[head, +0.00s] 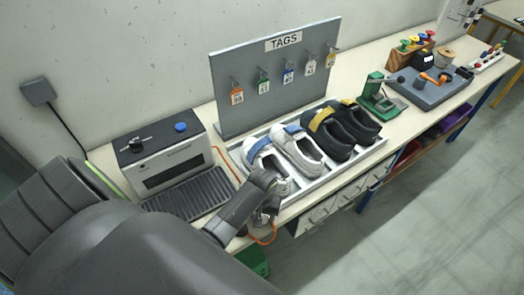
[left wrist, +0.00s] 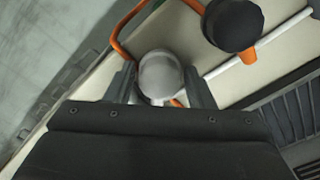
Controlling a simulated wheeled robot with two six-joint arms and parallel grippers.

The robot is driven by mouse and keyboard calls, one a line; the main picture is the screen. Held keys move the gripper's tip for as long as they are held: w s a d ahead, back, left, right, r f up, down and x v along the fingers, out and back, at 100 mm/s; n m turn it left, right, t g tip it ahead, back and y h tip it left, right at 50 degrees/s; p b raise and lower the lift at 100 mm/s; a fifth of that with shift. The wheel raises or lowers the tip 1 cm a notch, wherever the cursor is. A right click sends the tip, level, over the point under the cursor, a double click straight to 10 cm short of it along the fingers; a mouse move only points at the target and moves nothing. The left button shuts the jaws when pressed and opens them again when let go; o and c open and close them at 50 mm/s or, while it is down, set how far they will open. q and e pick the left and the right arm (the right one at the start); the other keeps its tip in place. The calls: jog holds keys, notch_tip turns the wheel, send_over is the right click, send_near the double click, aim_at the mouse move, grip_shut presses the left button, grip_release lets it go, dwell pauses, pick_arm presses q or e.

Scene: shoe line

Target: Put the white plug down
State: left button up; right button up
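The white plug (left wrist: 160,76) shows in the left wrist view as a pale rounded body. It sits between the two dark fingers of my left gripper (left wrist: 161,90), which look closed against its sides. An orange cable (left wrist: 118,32) loops close by it, over the pale bench top. In the head view my left gripper (head: 264,214) points down at the bench's front edge, in front of the shoe tray. The plug cannot be made out clearly there. My right gripper is not in view.
A black round-ended part with an orange end (left wrist: 234,24) lies near the plug. The grey machine (head: 165,155) and its black ribbed mat (head: 190,193) stand left of the gripper. The shoe tray (head: 310,184) holds white and black shoes. The tag board (head: 270,105) stands behind.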

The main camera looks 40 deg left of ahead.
pick_arm(q)
jog(key=shift+o, duration=1.1)
jog(key=shift+r, duration=0.1)
jog(key=shift+r, duration=0.6)
notch_tip(320, 180, up, 11)
jog(key=b, duration=0.2)
jog(key=shift+f, duration=0.1)
